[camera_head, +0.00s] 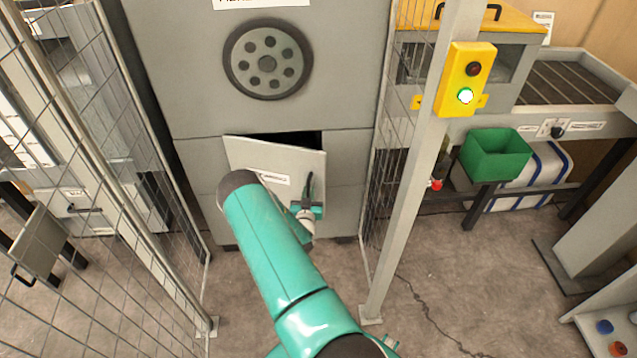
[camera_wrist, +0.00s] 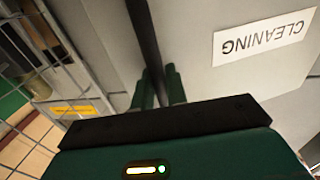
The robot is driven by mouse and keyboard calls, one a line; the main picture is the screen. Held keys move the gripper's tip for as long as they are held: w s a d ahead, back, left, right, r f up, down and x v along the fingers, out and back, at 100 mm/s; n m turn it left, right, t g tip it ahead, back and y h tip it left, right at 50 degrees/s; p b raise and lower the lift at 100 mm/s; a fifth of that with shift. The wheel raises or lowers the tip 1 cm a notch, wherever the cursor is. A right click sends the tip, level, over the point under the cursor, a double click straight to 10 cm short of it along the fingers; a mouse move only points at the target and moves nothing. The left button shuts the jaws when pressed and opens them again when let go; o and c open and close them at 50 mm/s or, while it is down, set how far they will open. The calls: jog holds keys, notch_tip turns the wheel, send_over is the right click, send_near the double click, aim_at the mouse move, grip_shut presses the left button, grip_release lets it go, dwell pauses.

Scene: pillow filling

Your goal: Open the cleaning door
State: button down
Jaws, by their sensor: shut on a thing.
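The cleaning door (camera_head: 262,170) is a grey panel low on the front of the grey machine. It stands ajar, with its right side swung out and a dark gap along its top. A white label (camera_head: 268,178) is on it; in the wrist view the label (camera_wrist: 262,40) reads CLEANING upside down. The black bar handle (camera_head: 309,184) is near the door's right edge; it also shows in the wrist view (camera_wrist: 146,35). My gripper (camera_head: 308,208) is shut on the handle; its fingers show in the wrist view (camera_wrist: 160,88). My arm hides the door's lower left part.
Wire mesh fences stand left (camera_head: 95,150) and right of the machine, with a grey post (camera_head: 415,170) on the right. A yellow button box (camera_head: 466,80) is on that post. A green bin (camera_head: 495,153) is beyond it. The floor between the fences is clear.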

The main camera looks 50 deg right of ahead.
jog(key=a+m+g+h, duration=0.3)
jog(key=a+m+g, duration=0.4)
jog(key=a, duration=1)
jog(key=w+a, duration=0.3)
jog(key=a, duration=0.4)
jog(key=w+a+n, duration=0.1)
jog(key=w+a, duration=0.3)
jog(key=a, duration=0.4)
jog(key=shift+g, duration=0.4)
jog(key=c, duration=1.5)
grip_release()
jog(key=shift+n, duration=0.3)
